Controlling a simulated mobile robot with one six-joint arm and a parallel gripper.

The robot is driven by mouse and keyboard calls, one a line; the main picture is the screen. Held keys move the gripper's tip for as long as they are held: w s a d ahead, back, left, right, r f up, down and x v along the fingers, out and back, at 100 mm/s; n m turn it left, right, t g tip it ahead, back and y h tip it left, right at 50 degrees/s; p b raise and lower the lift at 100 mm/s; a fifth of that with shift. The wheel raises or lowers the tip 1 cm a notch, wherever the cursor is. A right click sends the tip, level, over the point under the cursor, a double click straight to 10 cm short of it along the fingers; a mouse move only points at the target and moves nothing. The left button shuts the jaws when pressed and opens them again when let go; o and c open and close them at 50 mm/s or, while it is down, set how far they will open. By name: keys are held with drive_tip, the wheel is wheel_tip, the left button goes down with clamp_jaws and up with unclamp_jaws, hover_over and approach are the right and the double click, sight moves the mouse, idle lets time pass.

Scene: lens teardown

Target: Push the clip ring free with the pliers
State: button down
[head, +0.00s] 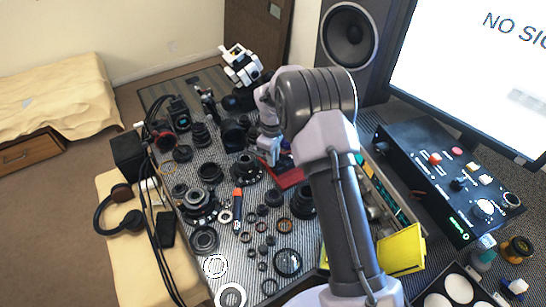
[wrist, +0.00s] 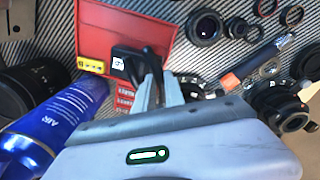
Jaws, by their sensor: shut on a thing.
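My gripper (wrist: 157,80) is shut on a small dark thing (wrist: 151,62) between its grey fingertips. Most of that thing is hidden, and I cannot tell whether it is the pliers. The fingertips are over the near edge of a red tray (wrist: 150,22). In the head view my gripper (head: 272,150) is above the far right part of the ribbed mat, beside the red tray (head: 287,179). Several rings lie on the mat, among them a dark ring (head: 285,226) and a pale ring (head: 225,216). I cannot tell which ring is the clip ring.
A blue air bottle (wrist: 62,125) lies left of my gripper. An orange-and-black screwdriver (wrist: 256,62) and black lens parts (wrist: 207,27) are to the right. In the head view a yellow box (head: 401,250), a black control box (head: 440,170) and a monitor (head: 470,75) stand right of my arm.

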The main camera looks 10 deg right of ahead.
drive_tip(key=shift+w+d+n+p, duration=0.1)
drive_tip(key=shift+w+n+p, duration=0.7)
drive_tip(key=shift+n, duration=0.2)
drive_tip(key=shift+s+d, duration=0.35)
drive_tip(key=shift+d, duration=0.35)
wheel_tip(320, 180, up, 6)
drive_tip(key=p, duration=0.4)
drive_tip(key=shift+p, duration=0.4)
drive_tip(key=shift+s, duration=0.1)
